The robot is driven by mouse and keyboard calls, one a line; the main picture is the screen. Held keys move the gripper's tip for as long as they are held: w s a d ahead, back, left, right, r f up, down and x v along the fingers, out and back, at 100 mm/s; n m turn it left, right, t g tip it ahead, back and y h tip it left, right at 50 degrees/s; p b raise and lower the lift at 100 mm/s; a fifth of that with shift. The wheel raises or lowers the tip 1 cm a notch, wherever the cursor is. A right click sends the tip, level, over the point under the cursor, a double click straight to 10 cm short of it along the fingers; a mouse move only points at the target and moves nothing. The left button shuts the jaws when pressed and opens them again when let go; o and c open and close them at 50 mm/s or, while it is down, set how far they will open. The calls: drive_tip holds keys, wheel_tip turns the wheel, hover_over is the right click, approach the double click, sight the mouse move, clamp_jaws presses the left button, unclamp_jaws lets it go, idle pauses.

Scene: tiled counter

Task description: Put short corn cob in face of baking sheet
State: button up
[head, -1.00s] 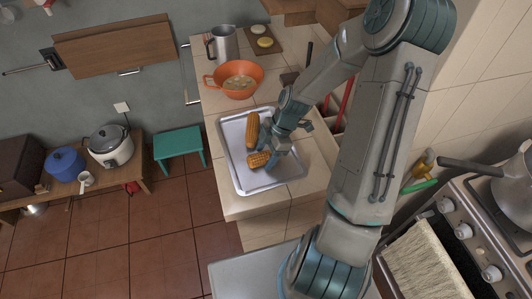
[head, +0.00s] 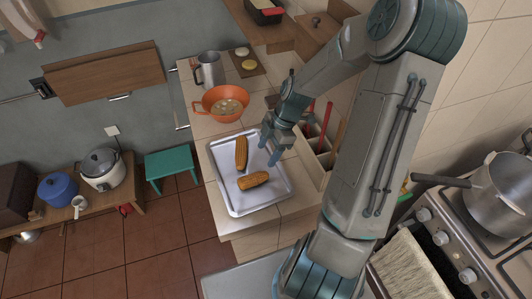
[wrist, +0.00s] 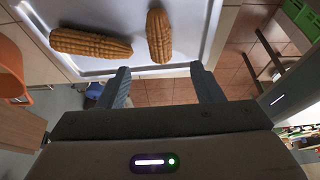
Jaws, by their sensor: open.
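The baking sheet (head: 278,194) is a shiny metal tray on the tiled counter. Two orange corn cobs lie on it. The shorter corn cob (head: 253,180) lies near the sheet's middle, roughly crosswise; it also shows in the wrist view (wrist: 159,36). The longer corn cob (head: 241,154) lies toward the sheet's far side, and in the wrist view (wrist: 90,43) at the left. My gripper (head: 268,154) is open and empty, above the sheet's far right part, apart from both cobs. Its two fingers (wrist: 160,85) show in the wrist view with nothing between them.
An orange bowl (head: 221,103), a metal jug (head: 208,70) and a board with round pieces (head: 248,62) stand behind the sheet. A utensil holder (head: 318,150) with red handles is right of my gripper. The stove (head: 440,235) is at the right.

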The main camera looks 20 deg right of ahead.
drive_tip(key=s+a+r+m+t+h, duration=0.2)
drive_tip(key=s+r+m, duration=0.6)
drive_tip(key=r, duration=0.3)
drive_tip(key=s+a+r+m+t+h, duration=0.2)
drive_tip(key=s+r+m, duration=0.6)
drive_tip(key=r+m, duration=0.2)
drive_tip(key=shift+a+r+m+t, duration=0.3)
drive_tip(key=shift+a+r+t, duration=0.1)
drive_tip(key=shift+r, duration=0.35)
drive_tip(key=shift+s, duration=0.1)
